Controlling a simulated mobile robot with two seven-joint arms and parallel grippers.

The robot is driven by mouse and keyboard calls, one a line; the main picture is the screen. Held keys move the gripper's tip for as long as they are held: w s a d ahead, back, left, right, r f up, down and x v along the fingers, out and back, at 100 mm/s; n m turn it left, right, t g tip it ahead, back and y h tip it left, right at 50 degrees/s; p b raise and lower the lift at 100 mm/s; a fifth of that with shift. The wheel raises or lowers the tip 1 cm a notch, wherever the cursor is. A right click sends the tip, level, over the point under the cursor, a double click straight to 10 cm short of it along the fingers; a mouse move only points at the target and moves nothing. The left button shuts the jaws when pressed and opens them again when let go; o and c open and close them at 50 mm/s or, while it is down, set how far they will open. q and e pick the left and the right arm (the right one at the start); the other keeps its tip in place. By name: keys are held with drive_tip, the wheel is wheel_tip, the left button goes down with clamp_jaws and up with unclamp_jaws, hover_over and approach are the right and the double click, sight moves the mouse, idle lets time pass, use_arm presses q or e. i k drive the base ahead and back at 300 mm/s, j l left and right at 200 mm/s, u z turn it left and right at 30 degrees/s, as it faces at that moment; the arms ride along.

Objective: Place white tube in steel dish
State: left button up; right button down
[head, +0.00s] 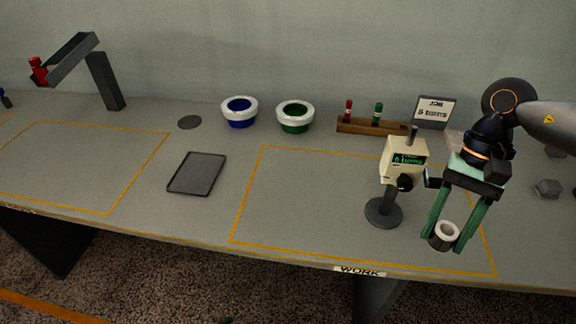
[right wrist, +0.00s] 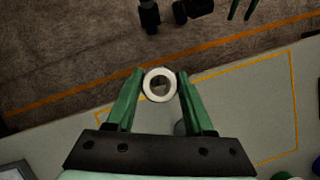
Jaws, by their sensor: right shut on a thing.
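My right gripper (head: 447,240) is shut on the white tube (head: 446,230), holding it between its green fingertips above the front right of the bench. The tube's pale rim faces up and its lower side looks dark. In the right wrist view the tube (right wrist: 160,85) is a white ring between the two fingers. I cannot surely pick out a steel dish; a flat dark grey tray (head: 197,174) and a small dark disc (head: 189,122) lie left of centre. Two green prongs, apparently my left gripper (right wrist: 241,10), show at the right wrist view's top edge.
A cream counter on a stand (head: 383,212) stands just left of my right gripper. White-rimmed blue (head: 239,112) and green (head: 295,117) bowls, a wooden rack (head: 374,126) and a sign (head: 434,112) line the back.

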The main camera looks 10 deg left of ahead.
sight(197, 173)
drive_tip(key=i+j, duration=0.1)
drive_tip(key=j, duration=2.55)
drive_tip(key=i, duration=0.5)
